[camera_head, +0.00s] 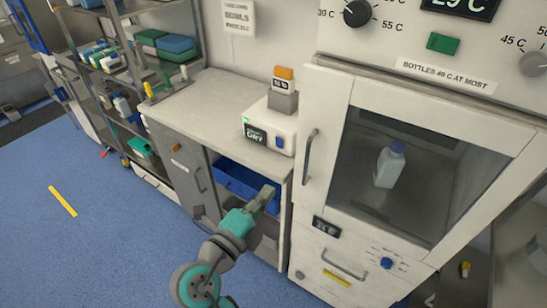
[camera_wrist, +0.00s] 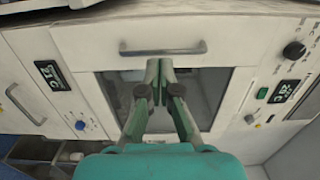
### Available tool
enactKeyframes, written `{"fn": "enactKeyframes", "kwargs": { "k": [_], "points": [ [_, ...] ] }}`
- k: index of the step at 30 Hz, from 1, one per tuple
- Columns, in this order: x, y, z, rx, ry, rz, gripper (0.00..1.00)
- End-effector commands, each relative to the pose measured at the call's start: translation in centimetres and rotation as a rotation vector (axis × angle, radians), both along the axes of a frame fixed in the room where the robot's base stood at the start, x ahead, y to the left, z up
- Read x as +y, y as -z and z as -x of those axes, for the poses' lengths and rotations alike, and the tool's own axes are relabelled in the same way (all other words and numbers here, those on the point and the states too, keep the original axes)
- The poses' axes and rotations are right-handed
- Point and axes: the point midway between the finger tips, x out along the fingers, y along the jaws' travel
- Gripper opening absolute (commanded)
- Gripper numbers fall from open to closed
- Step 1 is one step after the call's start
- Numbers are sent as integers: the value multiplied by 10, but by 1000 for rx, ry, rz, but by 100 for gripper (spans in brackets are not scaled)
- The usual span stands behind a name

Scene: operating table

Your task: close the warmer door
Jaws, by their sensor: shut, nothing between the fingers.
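The warmer door (camera_head: 325,130) is a pale panel with a dark window and an upright bar handle (camera_head: 311,155) on its left side. A white bottle with a blue cap (camera_head: 388,165) shows through the window. The door looks nearly flush with its cabinet; I cannot tell whether a narrow gap is left. My gripper (camera_head: 268,193) is shut and empty, left of the door and below its handle in the head view. In the wrist view its fingertips (camera_wrist: 160,65) point towards the door, overlapping the window just below the handle (camera_wrist: 163,48). Contact cannot be told.
A counter (camera_head: 195,98) left of the warmer carries a small white device (camera_head: 268,125). Below it, an open bay holds a blue bin (camera_head: 235,180) beside my gripper. A drawer with a handle (camera_head: 345,265) is under the door. Open blue floor (camera_head: 90,240) lies left.

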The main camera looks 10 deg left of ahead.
Motion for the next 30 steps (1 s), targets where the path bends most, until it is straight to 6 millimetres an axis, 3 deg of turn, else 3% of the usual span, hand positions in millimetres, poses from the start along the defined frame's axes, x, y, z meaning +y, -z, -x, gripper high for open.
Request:
{"fn": "enactKeyframes", "kwargs": {
  "k": [5,21,30],
  "points": [
    [-7,-1,-18,-2,4,1,0],
    [-35,0,-110,1,1,2,0],
    [-41,0,-131,0,-1,2,0]
  ]
}}
